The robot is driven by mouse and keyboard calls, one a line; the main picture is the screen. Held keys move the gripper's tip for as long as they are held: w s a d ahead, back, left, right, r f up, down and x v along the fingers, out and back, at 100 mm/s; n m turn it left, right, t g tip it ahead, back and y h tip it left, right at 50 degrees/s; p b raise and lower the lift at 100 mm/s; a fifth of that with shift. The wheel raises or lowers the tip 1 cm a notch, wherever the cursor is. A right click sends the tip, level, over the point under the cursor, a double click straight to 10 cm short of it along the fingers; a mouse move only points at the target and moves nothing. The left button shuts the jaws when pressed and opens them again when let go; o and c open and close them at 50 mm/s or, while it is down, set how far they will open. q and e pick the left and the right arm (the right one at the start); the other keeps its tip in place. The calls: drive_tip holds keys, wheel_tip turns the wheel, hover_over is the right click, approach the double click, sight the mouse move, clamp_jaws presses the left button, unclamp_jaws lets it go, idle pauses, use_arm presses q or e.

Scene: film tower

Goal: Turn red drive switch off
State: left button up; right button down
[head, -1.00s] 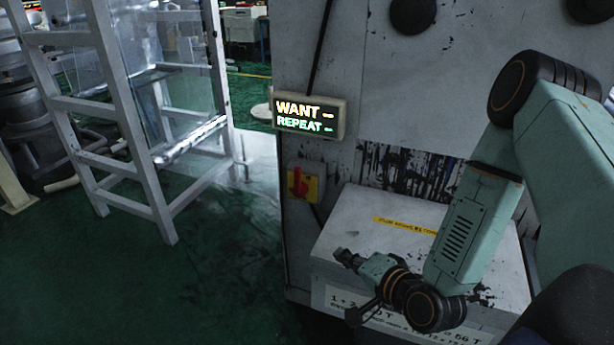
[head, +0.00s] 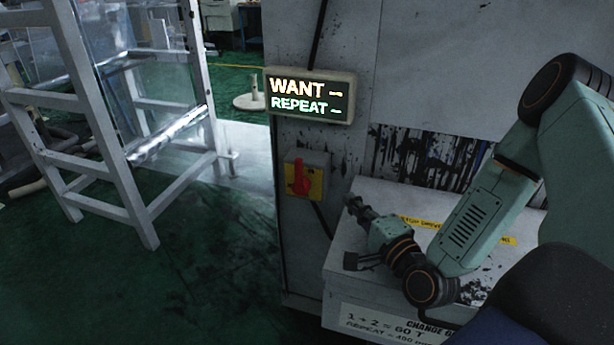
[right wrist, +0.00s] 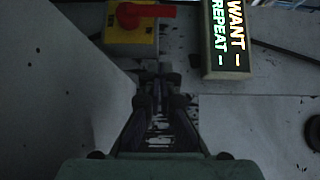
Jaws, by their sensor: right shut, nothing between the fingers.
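The red drive switch (head: 299,178) is a red handle on a yellow plate, fixed to the grey machine's side face below the lit sign. Its handle stands upright in the head view. In the right wrist view the red handle (right wrist: 145,11) shows at the top, on its yellow plate (right wrist: 131,34). My right gripper (head: 354,203) is to the right of the switch and a little lower, apart from it. It is shut and empty; its fingertips (right wrist: 159,78) show together in the right wrist view. My left gripper is not in view.
The lit sign (head: 311,96) reading WANT and REPEAT juts out above the switch. A white box (head: 345,262) with a yellow label stands below my right arm. A grey metal frame (head: 97,145) stands at left. The green floor (head: 205,265) between is open.

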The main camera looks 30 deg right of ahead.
drive_tip(key=shift+s+a+r, duration=0.1)
drive_tip(key=shift+s+r, duration=0.1)
drive_tip(key=shift+r, duration=0.1)
drive_tip(key=shift+w, duration=0.1)
drive_tip(key=shift+w+f, duration=0.2)
drive_tip(key=shift+f, duration=0.1)
drive_tip(key=shift+w+r, duration=0.1)
drive_tip(key=shift+w, duration=0.25)
drive_tip(key=b, duration=0.3)
approach(300, 176)
drive_tip(key=w+d+r, duration=0.1)
drive_tip(key=w+d, duration=0.3)
drive_tip(key=d, duration=0.1)
use_arm(q)
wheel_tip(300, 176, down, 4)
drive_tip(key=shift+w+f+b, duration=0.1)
drive_tip(key=shift+b, duration=0.4)
use_arm(e)
drive_tip(key=w+a, duration=0.2)
drive_tip(key=w, duration=0.1)
drive_tip(key=shift+a+r, duration=0.2)
drive_tip(key=shift+a, duration=0.15)
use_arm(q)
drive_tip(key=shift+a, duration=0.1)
use_arm(e)
drive_tip(key=shift+s+r, duration=0.1)
